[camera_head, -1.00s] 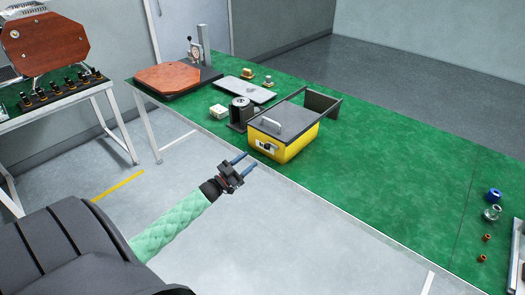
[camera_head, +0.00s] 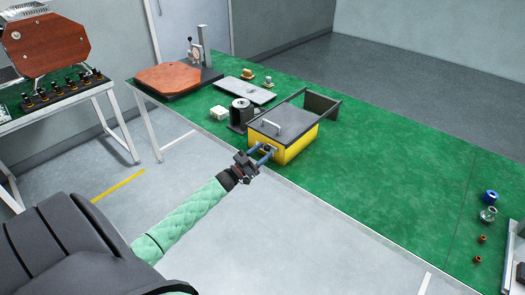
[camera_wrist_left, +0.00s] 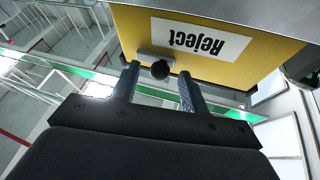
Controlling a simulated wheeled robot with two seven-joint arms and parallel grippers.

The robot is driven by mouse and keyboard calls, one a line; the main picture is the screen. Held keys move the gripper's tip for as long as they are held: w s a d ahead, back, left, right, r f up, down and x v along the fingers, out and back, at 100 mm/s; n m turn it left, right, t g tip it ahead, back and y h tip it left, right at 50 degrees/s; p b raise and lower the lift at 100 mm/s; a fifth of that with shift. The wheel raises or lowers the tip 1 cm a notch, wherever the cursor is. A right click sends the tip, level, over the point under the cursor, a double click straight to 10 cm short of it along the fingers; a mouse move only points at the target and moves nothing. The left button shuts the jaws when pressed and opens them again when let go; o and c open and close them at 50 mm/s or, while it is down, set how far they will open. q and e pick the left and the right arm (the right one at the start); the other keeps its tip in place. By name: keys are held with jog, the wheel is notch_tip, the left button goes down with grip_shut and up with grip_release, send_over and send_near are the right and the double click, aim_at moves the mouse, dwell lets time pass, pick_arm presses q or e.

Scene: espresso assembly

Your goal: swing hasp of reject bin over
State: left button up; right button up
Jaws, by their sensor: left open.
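The reject bin (camera_head: 297,146) is a yellow box with a dark grey lid (camera_head: 290,122) and a light handle (camera_head: 271,127). It stands near the front edge of the green table. In the left wrist view its yellow face (camera_wrist_left: 240,74) carries a white "Reject" label (camera_wrist_left: 200,38), which appears upside down. A pale hasp plate with a black knob (camera_wrist_left: 160,69) is on that face. My left gripper (camera_head: 268,153) is open at the bin's front; its fingers (camera_wrist_left: 159,84) lie either side of the knob. Whether they touch it I cannot tell. My right gripper is out of view.
A dark open frame (camera_head: 322,103) adjoins the bin's back. A black cylinder device (camera_head: 240,112) stands to its left, with a grey plate (camera_head: 244,90) behind. The green table (camera_head: 390,170) is clear to the right, up to several small parts.

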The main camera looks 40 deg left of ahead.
pick_arm(q)
jog(key=shift+w+d+r, duration=0.1)
jog(key=shift+w, duration=0.1)
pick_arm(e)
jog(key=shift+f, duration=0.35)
pick_arm(q)
grip_shut()
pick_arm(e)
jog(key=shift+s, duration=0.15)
